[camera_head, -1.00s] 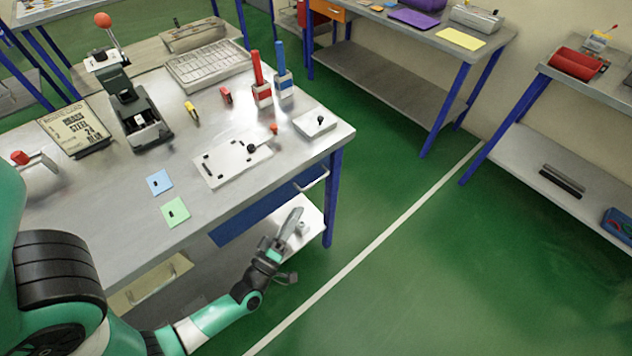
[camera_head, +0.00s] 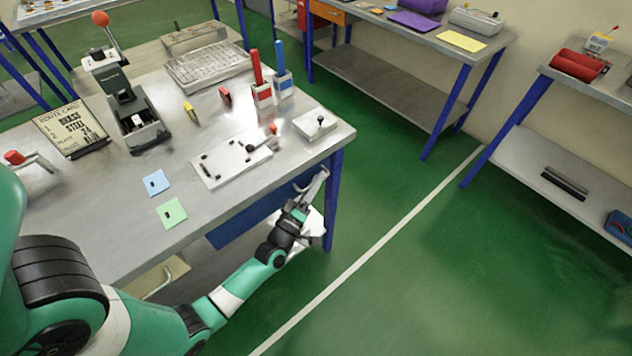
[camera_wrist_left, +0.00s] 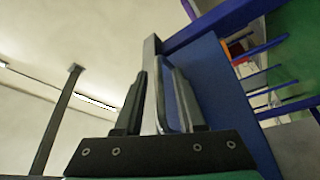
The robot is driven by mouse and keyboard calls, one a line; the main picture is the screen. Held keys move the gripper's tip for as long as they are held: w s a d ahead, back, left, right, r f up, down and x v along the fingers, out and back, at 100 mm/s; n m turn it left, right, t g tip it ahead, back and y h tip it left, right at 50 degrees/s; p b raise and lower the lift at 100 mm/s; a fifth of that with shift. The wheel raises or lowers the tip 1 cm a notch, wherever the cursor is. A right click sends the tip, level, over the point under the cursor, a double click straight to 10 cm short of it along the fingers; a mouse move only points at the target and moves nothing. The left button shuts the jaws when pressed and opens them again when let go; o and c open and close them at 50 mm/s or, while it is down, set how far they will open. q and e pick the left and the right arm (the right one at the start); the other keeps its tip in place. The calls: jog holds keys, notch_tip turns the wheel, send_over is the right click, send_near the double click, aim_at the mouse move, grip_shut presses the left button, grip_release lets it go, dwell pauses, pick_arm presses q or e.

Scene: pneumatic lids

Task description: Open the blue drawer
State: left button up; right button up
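The blue drawer (camera_head: 240,224) sits under the front edge of the workbench and looks closed. Its metal handle is at the drawer's right end, largely covered by my gripper in the head view. My left gripper (camera_head: 316,186) is at that handle, just below the bench edge near the right front leg. In the left wrist view, the blue drawer front (camera_wrist_left: 222,95) is to the right of the fingers. The left gripper's two dark fingers (camera_wrist_left: 158,98) stand apart, with the grey handle seen between them. Contact with the handle cannot be told. My right gripper is not in view.
The workbench (camera_head: 110,215) carries a white plate with a lever (camera_head: 228,165), a small white box (camera_head: 313,127), red and blue holders and two coloured cards. A blue leg (camera_head: 333,205) stands close right of my gripper. The green floor in front is clear.

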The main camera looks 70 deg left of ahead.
pick_arm(q)
grip_shut()
dwell(1.2)
